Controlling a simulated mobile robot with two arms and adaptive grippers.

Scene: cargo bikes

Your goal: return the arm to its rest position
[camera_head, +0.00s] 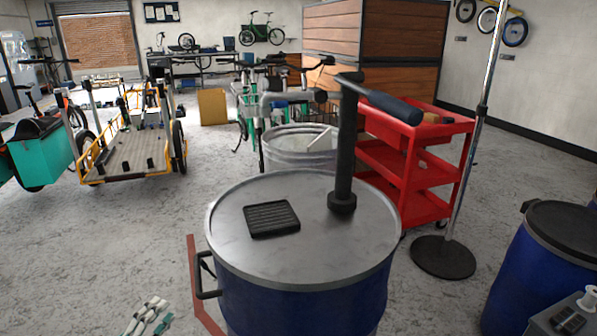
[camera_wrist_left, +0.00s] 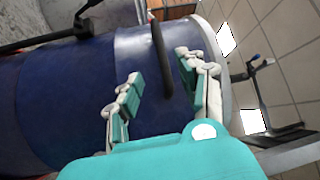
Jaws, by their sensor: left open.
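My left gripper (camera_head: 152,315) shows at the bottom left of the head view, with pale fingers and teal pads. It is open and empty, to the left of a blue drum (camera_head: 300,295) with a grey lid (camera_head: 330,245). In the left wrist view, the two fingers (camera_wrist_left: 158,85) stand apart in front of the drum's blue wall (camera_wrist_left: 60,95). The drum's black side handle (camera_wrist_left: 161,60) shows beyond and between the fingers; in the head view the gripper is apart from this handle (camera_head: 207,293). My right gripper is not in view.
A black upright post (camera_head: 345,150) and a ribbed black pad (camera_head: 271,218) are on the lid. A red shelf cart (camera_head: 410,170), a pole with a round base (camera_head: 443,258) and another blue drum (camera_head: 530,270) stand to the right. The floor at left front is clear.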

